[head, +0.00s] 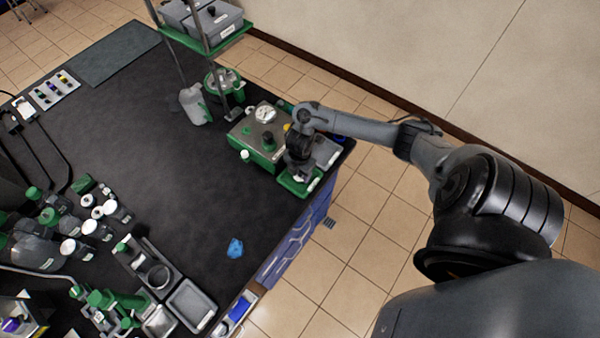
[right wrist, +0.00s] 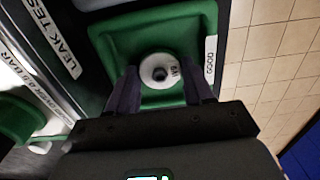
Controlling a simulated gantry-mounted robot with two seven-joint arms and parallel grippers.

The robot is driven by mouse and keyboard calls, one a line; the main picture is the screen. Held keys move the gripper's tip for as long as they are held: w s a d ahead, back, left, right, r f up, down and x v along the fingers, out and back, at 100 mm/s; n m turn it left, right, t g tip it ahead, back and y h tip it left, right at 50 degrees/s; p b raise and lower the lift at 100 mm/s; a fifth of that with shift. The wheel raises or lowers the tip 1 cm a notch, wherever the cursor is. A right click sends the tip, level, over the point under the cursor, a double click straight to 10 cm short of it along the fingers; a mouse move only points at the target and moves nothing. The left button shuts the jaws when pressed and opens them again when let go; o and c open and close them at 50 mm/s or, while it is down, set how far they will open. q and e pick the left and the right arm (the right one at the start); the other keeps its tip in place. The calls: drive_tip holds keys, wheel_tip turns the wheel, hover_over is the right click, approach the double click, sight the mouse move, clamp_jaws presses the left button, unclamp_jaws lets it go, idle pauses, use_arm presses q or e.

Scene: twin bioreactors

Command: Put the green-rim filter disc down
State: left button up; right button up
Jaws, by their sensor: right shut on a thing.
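In the right wrist view a round white filter disc (right wrist: 158,71) with a dark centre hub lies between the fingers of my right gripper (right wrist: 161,88). The gripper is shut on it. Disc and fingertips are over a green tray (right wrist: 118,42) with a "GOOD" label (right wrist: 210,57); I cannot tell whether the disc touches its floor. A green rim on the disc is hard to tell from the green tray. In the head view my right gripper (head: 299,170) points down over the green tray (head: 291,186) at the bench's right edge, and the disc is hidden. My left gripper is not in view.
A leak test box (head: 243,135) with a gauge stands left of the tray. A bottle (head: 194,104) and a shelf stand (head: 222,45) are behind. Bottles and trays crowd the left; the bench middle is clear.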

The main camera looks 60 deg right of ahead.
drive_tip(key=shift+f, duration=0.15)
drive_tip(key=o, duration=1)
